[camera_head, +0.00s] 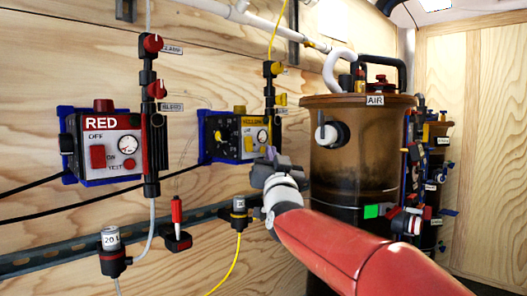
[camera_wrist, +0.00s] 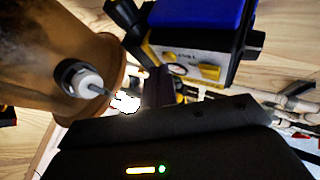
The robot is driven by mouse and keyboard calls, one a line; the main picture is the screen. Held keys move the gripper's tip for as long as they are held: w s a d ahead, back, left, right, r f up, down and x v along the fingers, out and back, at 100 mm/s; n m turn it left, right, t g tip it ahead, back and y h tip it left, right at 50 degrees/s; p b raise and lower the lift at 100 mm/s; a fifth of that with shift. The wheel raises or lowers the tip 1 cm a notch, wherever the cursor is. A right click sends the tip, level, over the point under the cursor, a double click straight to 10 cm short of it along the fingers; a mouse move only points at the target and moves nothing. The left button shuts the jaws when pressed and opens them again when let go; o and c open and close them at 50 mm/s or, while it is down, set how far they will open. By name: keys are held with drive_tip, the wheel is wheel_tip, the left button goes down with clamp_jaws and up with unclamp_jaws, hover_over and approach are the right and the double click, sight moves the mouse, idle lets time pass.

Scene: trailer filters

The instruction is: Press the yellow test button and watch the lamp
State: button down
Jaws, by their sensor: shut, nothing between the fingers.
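The yellow box (camera_head: 238,136) is mounted on the wooden wall with a blue backing, a yellow panel and a dial gauge. A small dark lamp (camera_head: 240,110) on its top looks unlit. The box shows tilted and upside down in the wrist view (camera_wrist: 185,62), with a lettered plate and a yellow control (camera_wrist: 209,72). I cannot clearly make out the test button itself. My gripper (camera_head: 266,158) is shut and empty, in front of the box's lower right in the head view. I cannot tell whether it touches the panel. In the wrist view its dark body fills the bottom.
A similar red box (camera_head: 103,147) with a red lamp is on the wall at left. A large brown air tank (camera_head: 360,150) stands close to the right of my gripper and looms in the wrist view (camera_wrist: 50,50). Pipes and valves run beside both boxes.

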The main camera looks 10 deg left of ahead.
drive_tip(key=shift+w+a, duration=0.3)
drive_tip(key=shift+a, duration=0.1)
idle(0.7)
drive_tip(key=shift+d, duration=0.1)
drive_tip(key=shift+s+d+b, duration=0.55)
drive_tip(key=shift+b, duration=0.2)
drive_tip(key=shift+s+d+b, duration=0.75)
drive_tip(key=shift+d+b, duration=0.25)
drive_tip(key=shift+b, duration=0.1)
drive_tip(key=shift+s+d+b, duration=0.75)
drive_tip(key=shift+d+b, duration=0.2)
drive_tip(key=shift+b, duration=0.15)
